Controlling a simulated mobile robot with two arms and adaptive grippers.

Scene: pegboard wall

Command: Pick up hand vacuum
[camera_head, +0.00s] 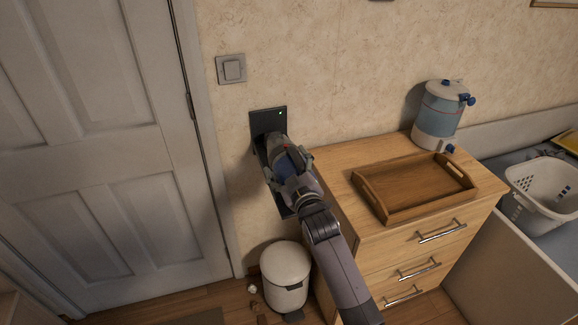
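The hand vacuum (277,144) is grey and blue with a small red spot. It sits at a dark mounting plate (268,118) on the wall, between the door and the drawer cabinet. My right gripper (287,163) reaches it from the lower right, with its fingers spread to either side of the vacuum's body. I cannot tell whether the fingers touch or grip it. The gripper and wrist hide the vacuum's lower part. My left gripper is not in view.
A wooden cabinet (390,246) stands close on the right, bearing a wooden tray (413,213) and a drink dispenser (438,118). A white bin (285,272) stands on the floor below the mount. A white basket (540,205) is at far right. A closed door (95,130) fills the left.

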